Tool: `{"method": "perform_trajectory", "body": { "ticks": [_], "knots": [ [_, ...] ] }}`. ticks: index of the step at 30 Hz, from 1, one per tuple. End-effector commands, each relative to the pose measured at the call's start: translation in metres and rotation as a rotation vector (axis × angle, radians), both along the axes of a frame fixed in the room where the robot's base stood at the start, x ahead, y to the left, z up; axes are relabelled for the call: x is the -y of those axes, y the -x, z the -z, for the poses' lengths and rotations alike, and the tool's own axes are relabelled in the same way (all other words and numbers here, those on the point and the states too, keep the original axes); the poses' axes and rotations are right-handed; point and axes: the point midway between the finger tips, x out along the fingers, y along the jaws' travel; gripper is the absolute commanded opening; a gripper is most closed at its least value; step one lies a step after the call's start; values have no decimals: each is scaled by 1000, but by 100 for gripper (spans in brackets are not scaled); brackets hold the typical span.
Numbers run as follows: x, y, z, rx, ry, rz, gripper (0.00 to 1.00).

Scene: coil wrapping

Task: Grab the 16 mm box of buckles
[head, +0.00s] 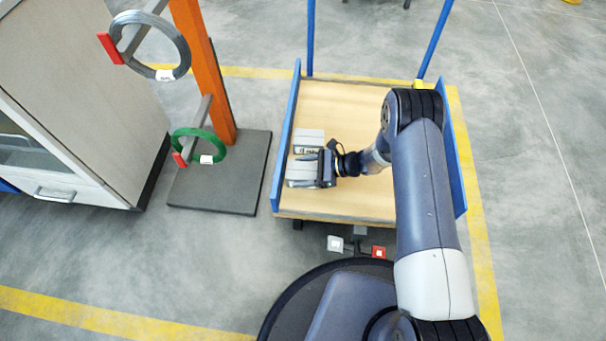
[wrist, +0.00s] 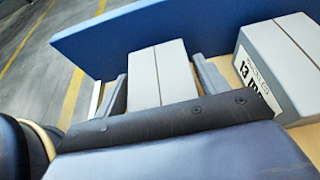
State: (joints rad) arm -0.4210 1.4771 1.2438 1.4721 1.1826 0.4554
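A light grey box (wrist: 158,62) lies between the two fingers of my gripper (wrist: 165,85) in the wrist view. My gripper is open, with a finger on each side of the box and a narrow gap on the right side. No size label shows on this box, so I cannot tell if it is the 16 mm one. In the head view the box (head: 300,173) lies on the cart's left side, partly hidden by my gripper (head: 322,169). A second grey box (wrist: 284,62), labelled 13 mm, lies to the right in the wrist view.
The wooden cart deck (head: 350,110) is bare behind the boxes. A blue side board (head: 285,135) runs close along their left. An orange stand (head: 203,70) holds a grey coil and a green coil (head: 196,134). A grey cabinet (head: 90,90) stands far left.

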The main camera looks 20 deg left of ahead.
Motion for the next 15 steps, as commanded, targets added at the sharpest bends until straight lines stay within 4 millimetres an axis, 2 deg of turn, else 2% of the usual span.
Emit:
{"method": "perform_trajectory", "body": {
  "ticks": [2,15],
  "knots": [
    [0,0,0,0,0,0,63],
    [0,0,0,0,0,0,27]
  ]
}}
